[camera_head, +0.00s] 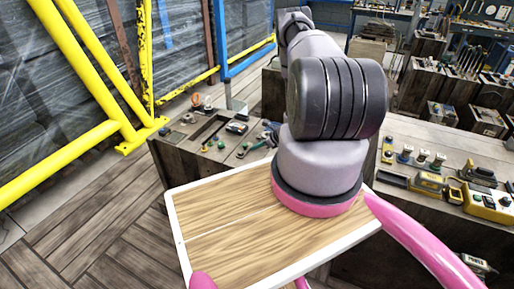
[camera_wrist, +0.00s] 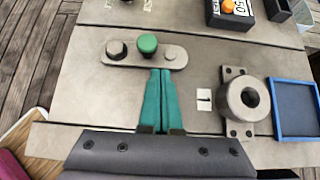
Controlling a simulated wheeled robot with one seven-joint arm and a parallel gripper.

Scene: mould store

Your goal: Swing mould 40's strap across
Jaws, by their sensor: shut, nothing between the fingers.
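In the wrist view a flat metal strap (camera_wrist: 178,60) with rounded ends lies across a grey-beige top. A dark hex bolt (camera_wrist: 115,48) sits at its left end. A green round knob (camera_wrist: 148,43) stands near its middle, and a small round fitting (camera_wrist: 170,52) is to the right. My gripper (camera_wrist: 161,72) has green fingers, pressed together and empty. Their tips are at the strap's near edge, just below and right of the knob; I cannot tell if they touch. No number 40 is readable. My gripper is hidden in the head view.
In the wrist view a metal ring block (camera_wrist: 249,99), a blue-rimmed tray (camera_wrist: 293,108) and a black box marked 50 (camera_wrist: 232,15) lie to the right. The head view shows a yellow barrier (camera_head: 95,70) at left and a cluttered bench (camera_head: 455,150) at right.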

